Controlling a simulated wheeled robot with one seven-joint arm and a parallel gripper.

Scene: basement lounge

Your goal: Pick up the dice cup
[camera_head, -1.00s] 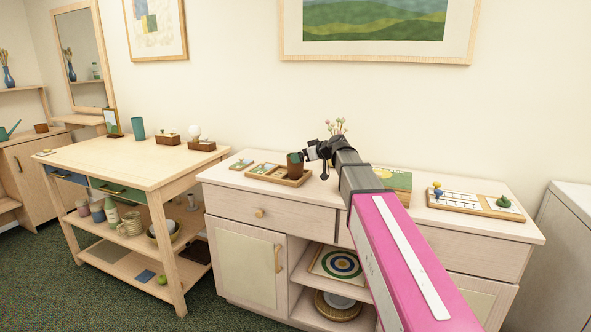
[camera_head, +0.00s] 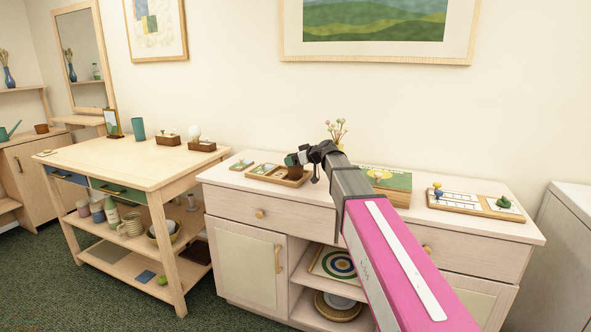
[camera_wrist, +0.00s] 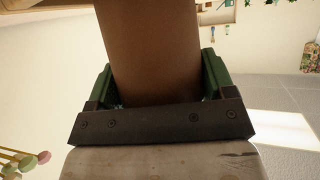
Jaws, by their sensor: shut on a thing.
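The dice cup is brown and smooth-sided. It fills the upper middle of the wrist view (camera_wrist: 150,45), between the two green fingers of my gripper (camera_wrist: 157,80), which is shut on its sides. In the head view, my gripper (camera_head: 293,160) is at the wooden tray (camera_head: 283,183) on the pale cabinet. Only a small brown part of the cup shows there, partly hidden by the fingers. I cannot tell whether the cup touches the tray.
A green-and-yellow game box (camera_head: 386,181) lies right of the tray, behind my arm. A board with game pieces (camera_head: 470,203) is farther right. Flowers (camera_head: 337,131) stand behind my gripper. A wooden table (camera_head: 120,160) stands to the left.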

